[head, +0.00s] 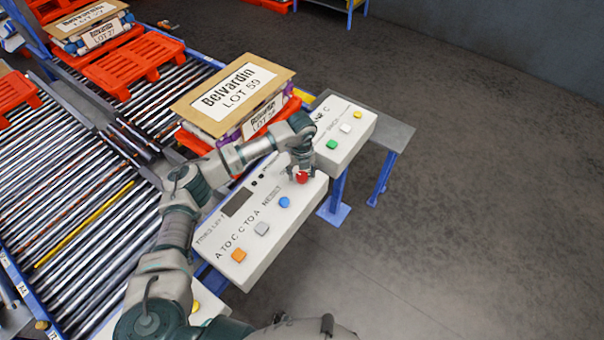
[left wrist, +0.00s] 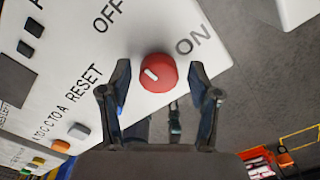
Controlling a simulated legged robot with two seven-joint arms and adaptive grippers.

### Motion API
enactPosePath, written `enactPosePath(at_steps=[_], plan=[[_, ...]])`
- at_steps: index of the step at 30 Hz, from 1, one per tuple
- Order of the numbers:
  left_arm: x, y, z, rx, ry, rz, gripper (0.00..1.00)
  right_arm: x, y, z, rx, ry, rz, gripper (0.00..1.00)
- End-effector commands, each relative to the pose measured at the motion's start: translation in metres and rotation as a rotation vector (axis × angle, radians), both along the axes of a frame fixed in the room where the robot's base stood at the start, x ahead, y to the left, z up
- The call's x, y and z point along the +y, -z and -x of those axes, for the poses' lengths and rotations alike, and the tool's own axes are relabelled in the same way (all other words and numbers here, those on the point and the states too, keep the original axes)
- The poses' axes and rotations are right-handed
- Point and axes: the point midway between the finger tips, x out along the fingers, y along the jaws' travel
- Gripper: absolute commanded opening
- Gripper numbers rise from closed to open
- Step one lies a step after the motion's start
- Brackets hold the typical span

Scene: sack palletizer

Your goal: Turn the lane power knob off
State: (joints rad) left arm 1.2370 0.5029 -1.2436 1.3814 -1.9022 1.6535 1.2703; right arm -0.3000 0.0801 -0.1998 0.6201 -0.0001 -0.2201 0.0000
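The red power knob (head: 302,177) is at the far right corner of the near white control panel (head: 262,245). My left gripper (head: 300,168) is over the knob. In the left wrist view its two fingers (left wrist: 160,88) are spread on either side of the knob, with visible gaps. I cannot tell how deep the fingertips reach. My right gripper is not in view.
Blue, grey and orange buttons (head: 238,255) line the same panel. A second white panel (head: 345,130) with green, white and yellow buttons stands beyond it. A roller conveyor (head: 80,215) with red pallets (head: 133,62) and a Belvardin sack stack (head: 232,98) lies to the left. Open floor is right.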

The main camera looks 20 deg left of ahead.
Motion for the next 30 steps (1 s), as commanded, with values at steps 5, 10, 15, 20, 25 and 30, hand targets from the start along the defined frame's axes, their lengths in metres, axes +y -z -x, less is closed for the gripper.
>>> enactPosePath(at_steps=[5,10,15,20,25,30], plan=[[-0.001,0.002,0.002,0.006,0.003,-0.001,0.68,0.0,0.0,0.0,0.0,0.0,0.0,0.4],[-0.001,-0.001,0.003,0.007,0.003,0.0,0.68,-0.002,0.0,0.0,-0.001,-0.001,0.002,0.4],[-0.001,-0.026,0.002,0.003,0.004,0.0,0.68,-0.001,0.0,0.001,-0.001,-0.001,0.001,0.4],[-0.001,-0.063,0.001,0.004,0.004,0.0,0.68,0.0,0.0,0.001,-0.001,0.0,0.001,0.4],[0.0,-0.096,0.0,0.005,0.003,0.0,0.68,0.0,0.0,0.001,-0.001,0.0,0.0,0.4],[0.0,-0.113,0.0,0.007,0.002,-0.001,0.68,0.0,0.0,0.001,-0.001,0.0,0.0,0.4]])
